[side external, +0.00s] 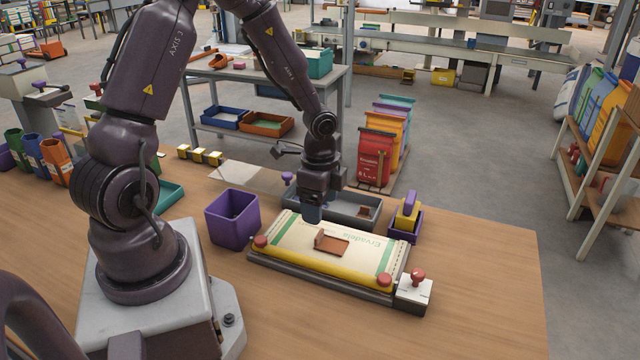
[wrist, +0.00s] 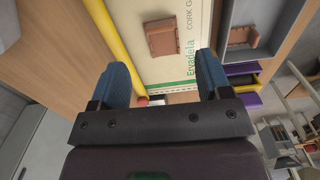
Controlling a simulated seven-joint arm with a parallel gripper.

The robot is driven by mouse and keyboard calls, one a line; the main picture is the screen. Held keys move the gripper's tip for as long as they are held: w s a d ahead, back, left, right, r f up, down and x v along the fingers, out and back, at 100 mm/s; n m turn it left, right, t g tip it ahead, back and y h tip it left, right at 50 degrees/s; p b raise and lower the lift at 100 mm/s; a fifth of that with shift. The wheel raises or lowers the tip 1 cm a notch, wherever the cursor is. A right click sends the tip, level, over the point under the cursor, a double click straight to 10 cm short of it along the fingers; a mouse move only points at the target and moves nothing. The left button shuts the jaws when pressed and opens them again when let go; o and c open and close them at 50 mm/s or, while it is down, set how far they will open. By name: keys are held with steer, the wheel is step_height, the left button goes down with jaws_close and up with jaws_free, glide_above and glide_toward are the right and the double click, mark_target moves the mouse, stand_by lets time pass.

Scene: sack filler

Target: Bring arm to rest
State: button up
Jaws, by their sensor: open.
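My gripper (side external: 312,212) hangs over the back left part of a flat cream sack (side external: 290,235) with green bands and printed lettering. In the wrist view its two blue fingers (wrist: 166,82) are wide apart with nothing between them. The sack lies on a dark-based bench fixture with a yellow bar (side external: 320,268) along its front edge and red knobs at the ends. A small brown bracket-like piece (side external: 332,243) rests on the sack, apart from my gripper; it also shows in the wrist view (wrist: 161,37).
A purple bin (side external: 231,219) stands left of the fixture. A grey tray (side external: 345,209) lies behind it, with a brown piece inside. A yellow-topped item in a purple holder (side external: 406,217) and a white block with a red knob (side external: 414,289) stand right. The front right wooden table is clear.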

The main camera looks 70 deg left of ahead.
steer(key=s+d+r+n+t, duration=0.2)
steer(key=s+d+r+n, duration=0.1)
steer(key=r, duration=0.5)
steer(key=s+d+r+n+t, duration=0.1)
steer(key=s+d+r+n, duration=0.2)
steer(key=r, duration=0.5)
steer(key=s+d+r+n+t, duration=0.2)
steer(key=s+d+r, duration=0.3)
steer(key=r, duration=0.3)
steer(key=shift+s+d+r+n+t, duration=0.2)
steer(key=shift+r+n+t, duration=0.1)
steer(key=shift+n, duration=0.3)
stand_by(0.4)
